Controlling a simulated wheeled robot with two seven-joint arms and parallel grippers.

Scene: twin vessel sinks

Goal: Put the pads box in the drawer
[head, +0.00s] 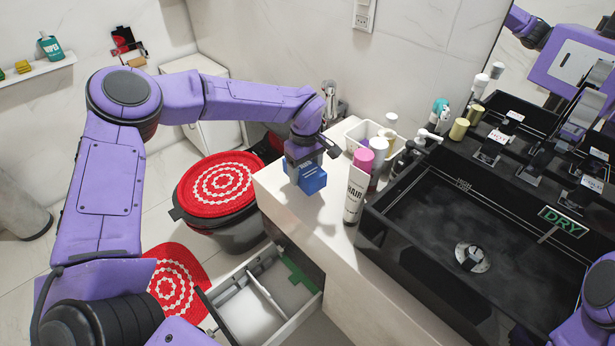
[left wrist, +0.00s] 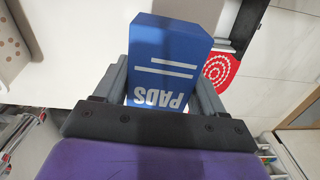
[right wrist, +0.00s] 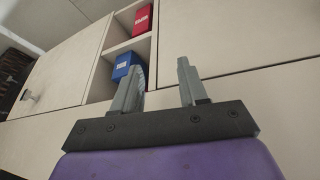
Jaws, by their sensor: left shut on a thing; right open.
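The blue pads box (head: 312,180) is at the left end of the counter in the head view. My left gripper (head: 302,165) is shut on it from above. In the left wrist view the pads box (left wrist: 168,62), with white "PADS" lettering, sits between the fingers of my left gripper (left wrist: 165,88). I cannot tell whether the box touches the counter. The drawer (head: 262,295) is pulled open below the counter, with white dividers and a green piece inside. My right gripper (right wrist: 160,85) is open and empty in the right wrist view, facing cabinet fronts.
A HAIR tube (head: 355,195), a pink-capped bottle (head: 363,160) and a white basket (head: 368,133) stand close right of the box. The black sink (head: 450,235) lies further right. A red-lidded toilet (head: 218,188) stands left. A shelf holds a red box (right wrist: 142,20) and another blue box (right wrist: 126,66).

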